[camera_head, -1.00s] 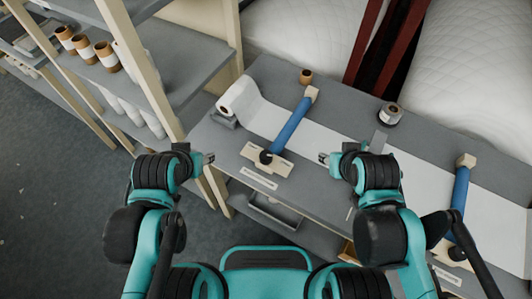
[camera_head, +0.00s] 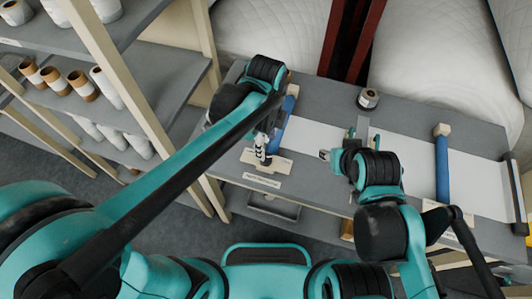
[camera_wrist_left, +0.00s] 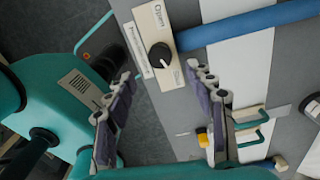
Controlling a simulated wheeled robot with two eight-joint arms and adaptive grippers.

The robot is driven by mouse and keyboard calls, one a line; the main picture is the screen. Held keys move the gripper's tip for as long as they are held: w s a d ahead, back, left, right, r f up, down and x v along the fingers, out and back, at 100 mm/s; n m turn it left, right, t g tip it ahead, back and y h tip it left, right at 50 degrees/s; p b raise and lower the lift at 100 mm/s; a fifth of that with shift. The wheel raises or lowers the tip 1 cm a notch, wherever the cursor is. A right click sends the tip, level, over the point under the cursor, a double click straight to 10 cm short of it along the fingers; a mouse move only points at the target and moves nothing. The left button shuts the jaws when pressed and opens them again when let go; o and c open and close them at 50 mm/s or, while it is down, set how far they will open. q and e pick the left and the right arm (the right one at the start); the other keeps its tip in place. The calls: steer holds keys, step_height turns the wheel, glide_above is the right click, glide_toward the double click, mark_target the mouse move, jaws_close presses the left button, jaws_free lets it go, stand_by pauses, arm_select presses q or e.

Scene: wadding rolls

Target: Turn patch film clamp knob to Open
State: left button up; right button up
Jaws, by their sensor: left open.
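The clamp knob (camera_wrist_left: 160,55) is black and round. It sits on a cream plate (camera_wrist_left: 152,20) marked "Open" at one end and "Close" at the other; its pointer direction is too small to read surely. In the head view the plate (camera_head: 282,166) shows, while my left gripper (camera_head: 262,158) covers the knob. In the left wrist view my left gripper (camera_wrist_left: 165,85) is open and empty, fingers wide apart, with the knob just beyond the gap between the tips. A blue roller (camera_wrist_left: 250,22) runs from the plate. My right gripper (camera_head: 325,155) is to the plate's right; its jaw opening is unclear.
A grey table (camera_head: 225,165) carries a white film strip (camera_head: 312,134), a second blue roller (camera_head: 442,170) at right and a small roll (camera_head: 368,98) at the back. Shelves with rolls (camera_head: 82,85) stand at left. Large white wadding rolls (camera_head: 425,45) lie behind the table.

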mark_target(266, 159)
arm_select(q)
step_height(266, 159, down, 8)
steer(key=shift+r+b, duration=0.25)
steer(key=shift+b, duration=0.95)
steer(key=shift+c, duration=0.4)
steer(key=c, duration=1.1)
